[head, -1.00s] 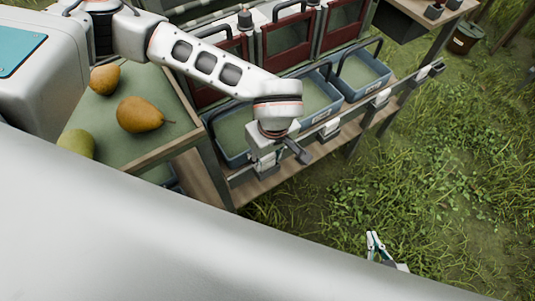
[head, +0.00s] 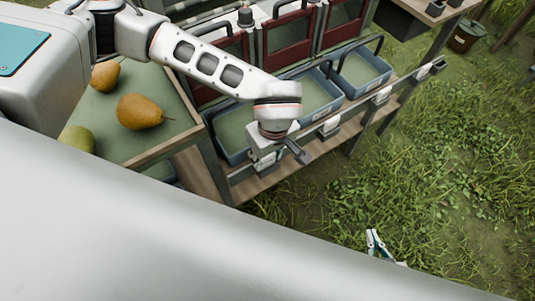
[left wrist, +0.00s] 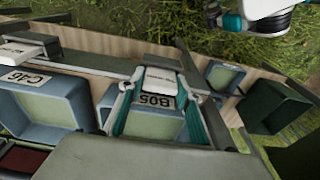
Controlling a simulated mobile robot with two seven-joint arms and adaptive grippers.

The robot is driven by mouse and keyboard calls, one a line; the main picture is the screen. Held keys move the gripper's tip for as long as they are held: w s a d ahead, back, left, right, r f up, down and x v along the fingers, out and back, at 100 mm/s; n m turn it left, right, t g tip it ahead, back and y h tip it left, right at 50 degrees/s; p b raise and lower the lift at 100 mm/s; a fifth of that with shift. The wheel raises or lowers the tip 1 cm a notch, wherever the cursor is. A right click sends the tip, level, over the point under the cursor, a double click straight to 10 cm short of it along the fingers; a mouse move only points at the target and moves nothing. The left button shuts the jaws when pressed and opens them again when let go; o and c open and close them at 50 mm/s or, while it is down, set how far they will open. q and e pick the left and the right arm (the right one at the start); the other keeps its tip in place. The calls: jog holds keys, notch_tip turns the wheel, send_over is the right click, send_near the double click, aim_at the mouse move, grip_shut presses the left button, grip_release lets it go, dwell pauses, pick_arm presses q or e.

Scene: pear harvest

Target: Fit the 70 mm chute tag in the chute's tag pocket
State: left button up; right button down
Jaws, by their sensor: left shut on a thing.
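My left gripper (left wrist: 158,84) has its two teal-lined fingers on either side of a white tag (left wrist: 165,80) with small dark print, and is shut on it. In the left wrist view the tag lies in front of a wooden rail, above the B05 label (left wrist: 154,99) of a blue crate. In the head view my left gripper (head: 292,150) is at the rack's front rail; the tag cannot be made out there. I cannot tell which part is the tag pocket or whether the tag touches it. My right gripper (head: 375,243) is over the grass, its fingers apart and empty.
Blue crates (head: 362,73) stand in a row on the rack behind the rail. Another white label piece (left wrist: 22,50) sits on the rail above the C46 crate (left wrist: 50,100). Pears (head: 139,112) lie on a green-topped tray at left.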

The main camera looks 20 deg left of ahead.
pick_arm(q)
jog(key=o, duration=1.1)
jog(key=shift+c, duration=0.2)
jog(key=o, duration=0.5)
jog(key=shift+r, duration=0.1)
pick_arm(e)
jog(key=shift+r, duration=0.1)
pick_arm(q)
jog(key=shift+r+p, duration=2.05)
jog(key=shift+r, duration=0.9)
pick_arm(e)
notch_tip(320, 180, up, 6)
jog(key=w, duration=0.2)
jog(key=shift+w+t, duration=0.25)
jog(key=shift+t, duration=0.15)
jog(key=shift+r, duration=0.1)
